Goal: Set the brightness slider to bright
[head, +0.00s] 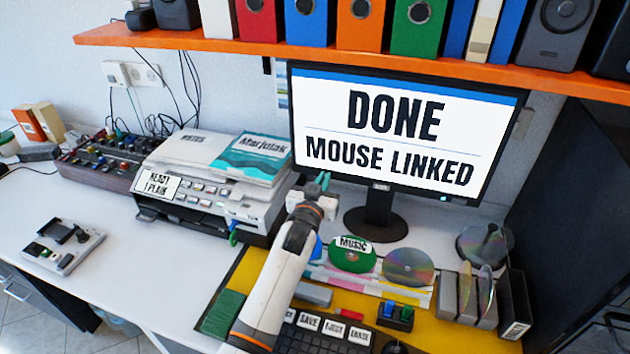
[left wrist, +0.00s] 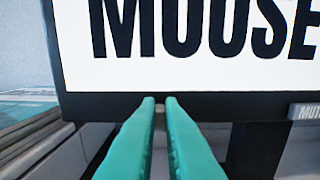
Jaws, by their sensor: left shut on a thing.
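The monitor (head: 395,125) stands at the back, its screen reading "DONE MOUSE LINKED". My left gripper (head: 323,181) is at its lower left edge. In the left wrist view, the teal fingers of my left gripper (left wrist: 160,101) are nearly together at the black lower bezel (left wrist: 215,105). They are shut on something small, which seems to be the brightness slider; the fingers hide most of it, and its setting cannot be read. A grey tab (left wrist: 306,112) with a partly cut-off label, "MUT", is to the right on the bezel. My right gripper is not in view.
A printer (head: 205,205) with paper stacks is left of my arm. A yellow mat (head: 440,335) holds discs, labelled keys and a disc rack (head: 480,300). An orange shelf (head: 240,44) with binders overhangs the monitor.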

